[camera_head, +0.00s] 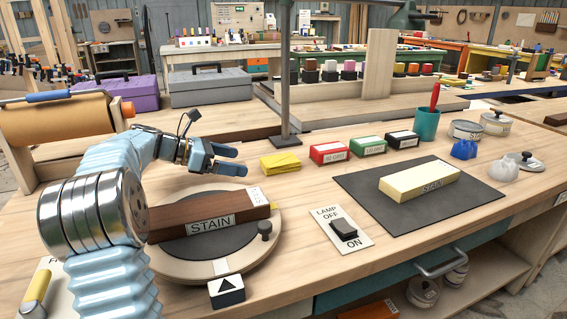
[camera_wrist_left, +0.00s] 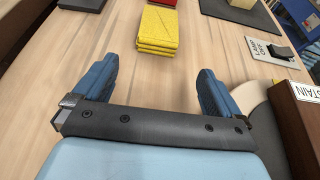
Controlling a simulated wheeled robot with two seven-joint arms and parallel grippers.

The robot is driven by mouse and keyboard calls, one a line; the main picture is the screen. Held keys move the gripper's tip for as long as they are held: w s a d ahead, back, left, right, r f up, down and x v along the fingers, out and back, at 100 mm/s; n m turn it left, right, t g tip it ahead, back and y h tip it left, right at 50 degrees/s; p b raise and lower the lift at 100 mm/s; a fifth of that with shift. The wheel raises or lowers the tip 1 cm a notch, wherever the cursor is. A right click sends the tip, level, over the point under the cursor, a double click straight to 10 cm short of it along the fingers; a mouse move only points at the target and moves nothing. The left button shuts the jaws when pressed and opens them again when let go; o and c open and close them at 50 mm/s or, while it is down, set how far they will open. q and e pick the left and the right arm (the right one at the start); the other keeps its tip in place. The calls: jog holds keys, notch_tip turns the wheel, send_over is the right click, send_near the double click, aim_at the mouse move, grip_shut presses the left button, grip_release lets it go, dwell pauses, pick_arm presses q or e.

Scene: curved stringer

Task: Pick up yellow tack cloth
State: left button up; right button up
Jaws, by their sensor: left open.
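The yellow tack cloth (camera_head: 280,163) is a small folded stack lying flat on the wooden bench, left of the red block. In the left wrist view the cloth (camera_wrist_left: 158,28) lies ahead of the fingers, near the top middle. My left gripper (camera_head: 238,160) is open and empty. Its fingertips point toward the cloth and are apart from it, to its left in the head view. In the left wrist view the two blue fingers of the gripper (camera_wrist_left: 155,82) are spread wide, with bare bench between them. My right gripper is not in view.
A turntable (camera_head: 265,245) with a dark wood block labelled STAIN (camera_head: 208,220) is below the gripper. Red (camera_head: 333,152), green (camera_head: 367,145) and black blocks (camera_head: 402,140) stand right of the cloth. A lamp post (camera_head: 285,80) rises behind it. Bench in front of the cloth is clear.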

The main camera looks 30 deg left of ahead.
aim_at(263, 163)
pick_arm(q)
jog(key=x, duration=0.4)
jog(key=p+x, duration=0.1)
jog(key=x, duration=0.3)
jog(key=shift+w+r, duration=0.2)
jog(key=shift+w, duration=0.15)
jog(key=shift+c, duration=0.5)
jog(key=c, duration=1)
jog(key=shift+r, duration=0.1)
